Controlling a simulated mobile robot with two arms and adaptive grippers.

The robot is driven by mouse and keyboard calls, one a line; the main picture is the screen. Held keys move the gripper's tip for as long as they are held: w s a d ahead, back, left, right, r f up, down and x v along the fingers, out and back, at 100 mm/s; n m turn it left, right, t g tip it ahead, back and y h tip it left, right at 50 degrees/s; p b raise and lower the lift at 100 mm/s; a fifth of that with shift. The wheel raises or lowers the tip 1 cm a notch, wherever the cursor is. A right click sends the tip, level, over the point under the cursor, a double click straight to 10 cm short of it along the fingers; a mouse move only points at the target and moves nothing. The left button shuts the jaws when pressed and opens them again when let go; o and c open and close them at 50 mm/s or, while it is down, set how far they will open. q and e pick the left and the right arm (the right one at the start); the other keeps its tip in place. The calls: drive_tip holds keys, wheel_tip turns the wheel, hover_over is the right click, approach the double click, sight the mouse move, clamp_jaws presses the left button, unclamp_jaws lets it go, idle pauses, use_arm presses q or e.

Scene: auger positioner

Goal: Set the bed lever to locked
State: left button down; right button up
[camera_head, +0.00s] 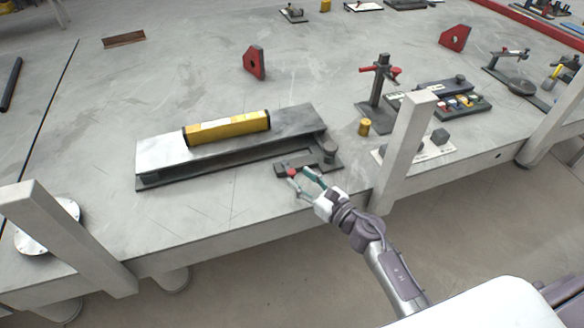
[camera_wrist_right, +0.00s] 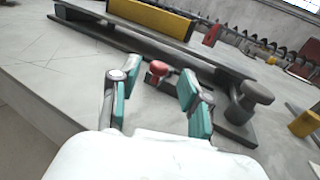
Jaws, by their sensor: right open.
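The bed lever's red knob (camera_head: 291,173) sits at the front right of a long grey bed (camera_head: 160,158) on the table. In the right wrist view the red knob (camera_wrist_right: 158,68) shows between and just beyond the fingers. My right gripper (camera_head: 303,178) is open, with its teal-padded fingers (camera_wrist_right: 157,84) on either side of the knob. I cannot tell whether either finger touches it. Most of the lever's arm is hard to make out, so its exact setting is unclear. My left gripper is not in view.
A yellow bar (camera_head: 227,128) lies on top of the bed. A dark round post (camera_head: 329,148) stands at the bed's right end, close to my gripper. A small brass cylinder (camera_head: 364,127) and a dark stand (camera_head: 376,90) are farther right. The table left of the bed is mostly clear.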

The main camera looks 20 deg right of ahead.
sight(295, 174)
drive_tip(key=shift+x, duration=2.15)
drive_tip(key=shift+c, duration=0.4)
clamp_jaws()
